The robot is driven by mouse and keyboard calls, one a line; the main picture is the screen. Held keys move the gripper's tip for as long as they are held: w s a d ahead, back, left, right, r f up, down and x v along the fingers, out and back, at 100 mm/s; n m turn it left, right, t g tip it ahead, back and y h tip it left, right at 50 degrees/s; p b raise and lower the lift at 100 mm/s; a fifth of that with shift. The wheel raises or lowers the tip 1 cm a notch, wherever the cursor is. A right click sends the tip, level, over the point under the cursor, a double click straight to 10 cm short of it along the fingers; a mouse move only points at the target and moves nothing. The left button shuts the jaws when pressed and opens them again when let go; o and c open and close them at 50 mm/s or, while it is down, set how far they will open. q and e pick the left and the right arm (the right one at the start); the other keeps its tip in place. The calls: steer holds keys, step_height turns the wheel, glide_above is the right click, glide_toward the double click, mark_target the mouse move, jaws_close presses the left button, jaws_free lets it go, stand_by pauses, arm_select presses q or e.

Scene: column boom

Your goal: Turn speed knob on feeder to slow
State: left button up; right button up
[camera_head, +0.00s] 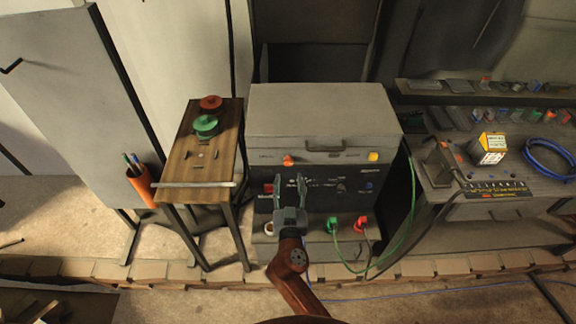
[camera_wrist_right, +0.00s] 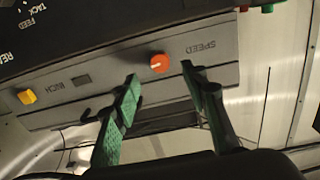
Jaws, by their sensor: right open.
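The feeder (camera_head: 325,108) is a grey box with a dark control panel below its lid. Its orange speed knob (camera_head: 288,160) is on the upper left of the front. In the right wrist view the orange knob (camera_wrist_right: 159,62) is beside the word SPEED; its exact setting cannot be told. My right gripper (camera_head: 289,181) is open and empty, its fingers pointing at the panel just below the knob. In the right wrist view the open fingertips (camera_wrist_right: 160,76) are on either side of the knob's line, apparently short of it. My left gripper is not in view.
A yellow inch button (camera_head: 373,156) is right of the knob. Green (camera_head: 333,224) and red (camera_head: 361,222) plugs with cables are below. A narrow wooden table (camera_head: 188,168) with spools stands left. A bench (camera_head: 470,201) with a yellow box (camera_head: 491,142) stands right.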

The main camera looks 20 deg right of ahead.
mark_target(288, 164)
steer(key=x, duration=0.6)
steer(key=shift+w, duration=0.1)
steer(key=shift+w+d+f, duration=0.1)
steer(key=shift+w+d, duration=0.1)
steer(key=shift+w, duration=0.4)
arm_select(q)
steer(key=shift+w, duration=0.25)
arm_select(e)
steer(key=shift+c, duration=0.4)
jaws_close()
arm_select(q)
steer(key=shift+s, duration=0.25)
